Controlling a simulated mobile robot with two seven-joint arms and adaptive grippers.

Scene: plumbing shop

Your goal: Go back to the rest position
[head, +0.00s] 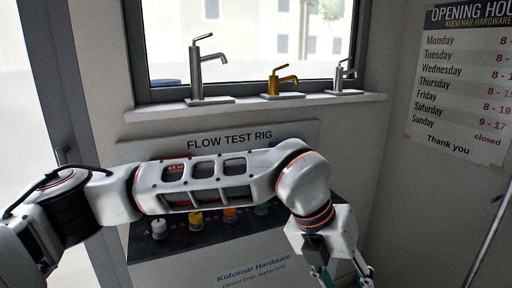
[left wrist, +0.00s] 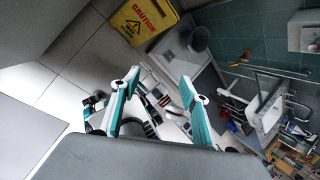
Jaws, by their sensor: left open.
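My left arm (head: 205,183) reaches in from the left across the flow test rig, bends, and points down at the lower right. My left gripper (head: 341,275) is at the bottom edge of the head view, partly cut off. In the left wrist view its two teal-and-white fingers (left wrist: 160,95) stand apart, with nothing held between them. My right gripper is in neither view.
The flow test rig (head: 215,139) has coloured knobs, partly hidden by my arm. Three taps stand on the window sill (head: 172,110). An opening hours sign (head: 466,85) hangs at right. The left wrist view shows a yellow caution sign (left wrist: 141,22), a bucket (left wrist: 197,39) and a tiled floor.

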